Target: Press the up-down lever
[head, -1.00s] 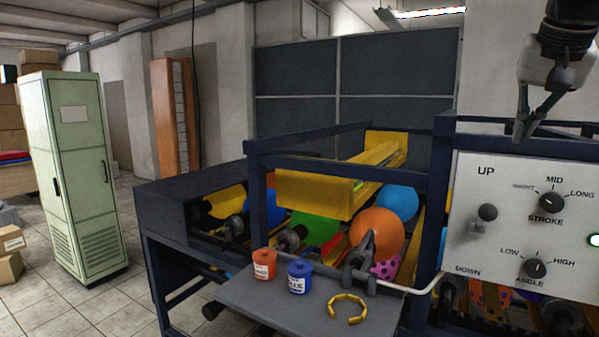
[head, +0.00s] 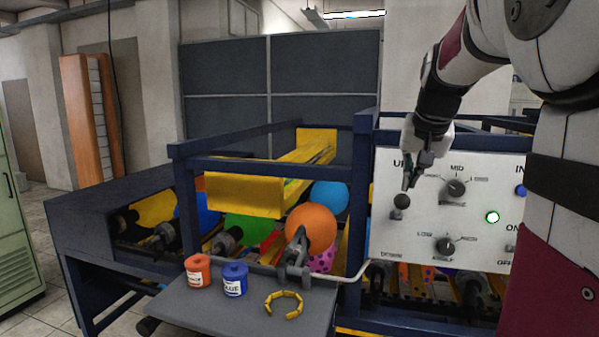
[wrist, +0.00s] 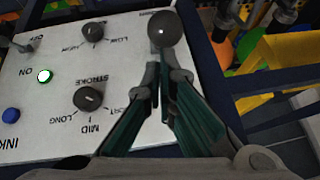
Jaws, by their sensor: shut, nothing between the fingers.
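The up-down lever (head: 401,201) ends in a dark round knob on the left side of the white control panel (head: 405,233), between the UP and DOWN labels. My gripper (head: 406,184) is shut and empty, pointing down just above the knob in the head view. In the wrist view the knob (wrist: 164,28) lies just beyond the fingertips (wrist: 165,70). I cannot tell whether they touch it. My gripper partly hides the UP label.
The panel also bears the stroke dial (head: 457,187), the angle dial (head: 445,245), a lit button (head: 492,217) and a blue ink button (wrist: 11,115). A grey shelf (head: 215,312) holds ink pots and a yellow ring. Blue frame bars (head: 366,190) stand left of the panel.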

